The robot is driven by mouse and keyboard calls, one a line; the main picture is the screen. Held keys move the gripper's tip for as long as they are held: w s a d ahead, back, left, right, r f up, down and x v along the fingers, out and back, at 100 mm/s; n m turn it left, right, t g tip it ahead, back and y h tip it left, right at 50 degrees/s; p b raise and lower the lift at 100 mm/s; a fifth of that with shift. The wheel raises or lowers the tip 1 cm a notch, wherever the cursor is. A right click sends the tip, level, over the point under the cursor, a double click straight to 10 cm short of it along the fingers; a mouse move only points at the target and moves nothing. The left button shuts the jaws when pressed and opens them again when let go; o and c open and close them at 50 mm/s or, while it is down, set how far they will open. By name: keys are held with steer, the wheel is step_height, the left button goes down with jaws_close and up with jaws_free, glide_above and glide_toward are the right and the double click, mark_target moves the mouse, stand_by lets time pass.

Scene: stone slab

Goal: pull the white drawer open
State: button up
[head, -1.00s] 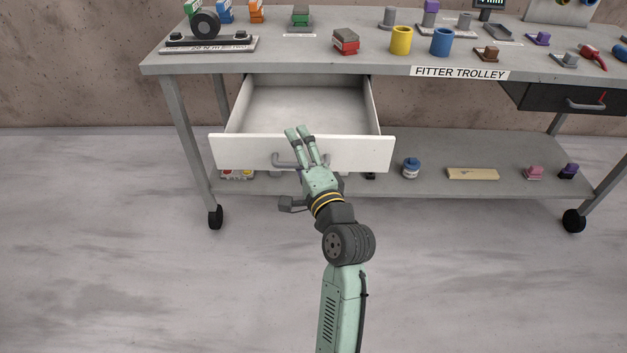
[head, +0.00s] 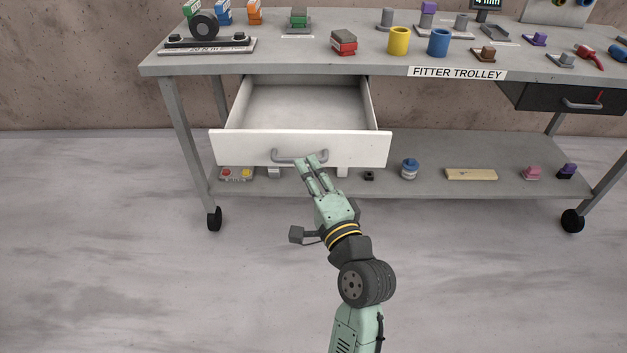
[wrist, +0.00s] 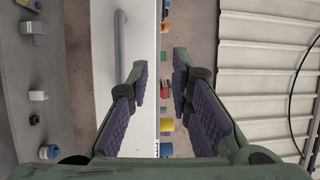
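The white drawer (head: 350,150) is pulled well out under the tabletop, its empty inside showing. Its grey bar handle (head: 290,157) is on the front panel. My gripper (head: 312,161) is in front of the panel, its fingertips overlapping the handle's right part in the head view. In the wrist view, my gripper (wrist: 159,82) has its two purple-padded fingers apart with nothing between them. The handle (wrist: 120,45) lies left of both fingers there, outside the gap, beside the white front panel (wrist: 105,100). The handle does not appear gripped.
The grey trolley (head: 280,60) carries several blocks and cups, including a yellow cup (head: 398,41) and a blue cup (head: 438,43). A dark drawer (head: 570,98) is at the right, shut. The lower shelf (head: 420,185) holds small parts. The floor in front is clear.

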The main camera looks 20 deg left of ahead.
steer(key=shift+p+v, duration=1.05)
steer(key=shift+v, duration=0.05)
steer(key=shift+f, duration=0.25)
